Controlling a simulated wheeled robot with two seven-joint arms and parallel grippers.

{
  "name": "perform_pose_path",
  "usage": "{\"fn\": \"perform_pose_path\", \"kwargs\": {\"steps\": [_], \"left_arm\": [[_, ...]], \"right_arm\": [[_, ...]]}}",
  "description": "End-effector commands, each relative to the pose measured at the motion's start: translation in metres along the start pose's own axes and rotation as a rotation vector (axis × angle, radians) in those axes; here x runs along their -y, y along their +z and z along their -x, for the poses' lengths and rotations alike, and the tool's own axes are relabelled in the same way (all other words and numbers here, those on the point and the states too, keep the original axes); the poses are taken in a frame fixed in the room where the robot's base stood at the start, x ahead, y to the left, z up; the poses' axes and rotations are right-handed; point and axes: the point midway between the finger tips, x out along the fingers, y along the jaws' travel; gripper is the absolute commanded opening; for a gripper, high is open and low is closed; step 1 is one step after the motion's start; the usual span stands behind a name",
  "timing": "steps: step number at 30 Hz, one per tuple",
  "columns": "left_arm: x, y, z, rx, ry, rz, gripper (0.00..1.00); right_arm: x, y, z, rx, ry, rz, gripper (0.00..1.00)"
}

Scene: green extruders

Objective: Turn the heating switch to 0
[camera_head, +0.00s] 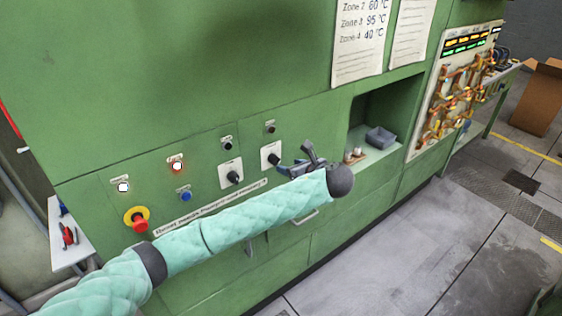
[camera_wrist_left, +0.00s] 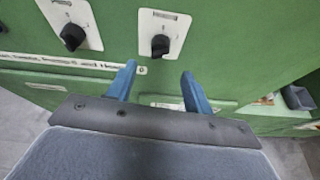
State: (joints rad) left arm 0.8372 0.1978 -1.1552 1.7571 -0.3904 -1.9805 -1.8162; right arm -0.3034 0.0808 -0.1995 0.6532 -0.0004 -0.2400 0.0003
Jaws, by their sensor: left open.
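Two black rotary switches on white plates sit on the green machine panel. The right rotary switch (camera_head: 273,158) also shows in the left wrist view (camera_wrist_left: 160,45), its knob pointing roughly up and down. The left rotary switch (camera_head: 234,177) also shows in the left wrist view (camera_wrist_left: 73,36), its knob tilted. Their labels are too small to read, so I cannot tell which is the heating switch. My left gripper (camera_head: 293,162) is open and empty beside the right switch. In the left wrist view its blue fingers (camera_wrist_left: 159,74) point toward that switch, apart from it. My right gripper is not in view.
A recess with a grey bin (camera_head: 380,138) is to the right. A paper strip (camera_head: 210,205) runs below the controls.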

Motion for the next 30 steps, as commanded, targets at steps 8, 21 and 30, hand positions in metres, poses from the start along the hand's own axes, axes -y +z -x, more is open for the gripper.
{"fn": "perform_pose_path", "kwargs": {"steps": [8,21,30], "left_arm": [[-0.001,0.005,-0.030,0.001,0.004,-0.003,0.51],[0.000,0.001,-0.075,0.000,0.000,0.000,0.51],[0.000,0.000,-0.077,0.000,0.000,0.000,0.47]], "right_arm": [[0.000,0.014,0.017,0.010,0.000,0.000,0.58],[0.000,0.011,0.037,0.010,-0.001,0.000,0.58],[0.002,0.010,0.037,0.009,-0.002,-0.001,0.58]]}}
